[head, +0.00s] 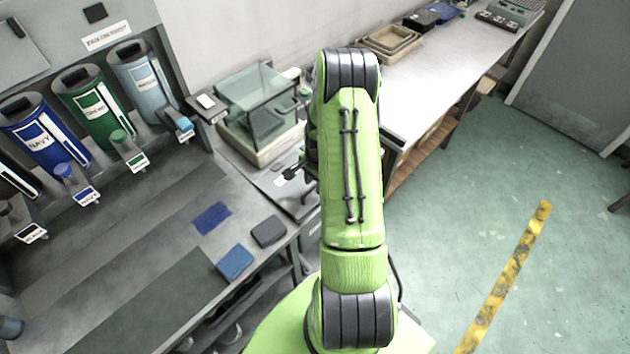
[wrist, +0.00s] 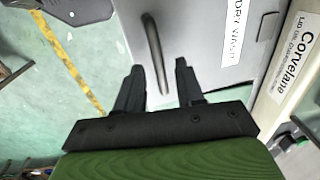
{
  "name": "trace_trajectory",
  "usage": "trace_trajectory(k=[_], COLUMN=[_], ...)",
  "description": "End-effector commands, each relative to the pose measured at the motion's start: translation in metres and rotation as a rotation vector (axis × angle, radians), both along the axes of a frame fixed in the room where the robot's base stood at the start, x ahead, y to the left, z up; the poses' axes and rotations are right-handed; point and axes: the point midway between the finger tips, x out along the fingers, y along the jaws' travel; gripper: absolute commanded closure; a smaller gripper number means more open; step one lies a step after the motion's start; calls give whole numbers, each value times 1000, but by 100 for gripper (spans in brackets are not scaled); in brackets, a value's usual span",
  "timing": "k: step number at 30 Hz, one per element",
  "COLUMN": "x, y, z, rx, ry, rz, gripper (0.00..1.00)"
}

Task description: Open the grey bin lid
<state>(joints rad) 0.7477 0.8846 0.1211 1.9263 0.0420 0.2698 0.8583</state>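In the wrist view a flat light-grey panel (wrist: 205,40) with a white printed label (wrist: 238,35) fills the upper middle; I take it for the grey lid. A dark grey bar handle (wrist: 155,50) stands on it. My gripper (wrist: 159,68) is open. The near end of the handle shows between its two black fingers, with a gap on both sides; whether the bar is at fingertip depth I cannot tell. In the head view my green arm hides most of the gripper and the panel.
A cream strip labelled Corvelane (wrist: 290,70) borders the panel. In the head view, navy (head: 45,145), green (head: 95,108) and pale grey-blue (head: 143,82) canisters line the left bench. A clear box (head: 258,100) stands left of my arm. The green floor at right is open.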

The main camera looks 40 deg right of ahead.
Motion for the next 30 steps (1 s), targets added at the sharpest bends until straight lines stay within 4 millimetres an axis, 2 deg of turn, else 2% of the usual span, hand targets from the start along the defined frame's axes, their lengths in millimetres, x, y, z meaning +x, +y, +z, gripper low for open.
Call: trace_trajectory(k=[2,9,10,23,30], x=[0,0,0,1,9], y=[0,0,0,0,0], z=[0,0,0,2,18], rx=[0,0,0,0,-2], ry=[0,0,0,-1,-4], rz=[0,0,0,1,2], gripper=[62,98,100,100,100])
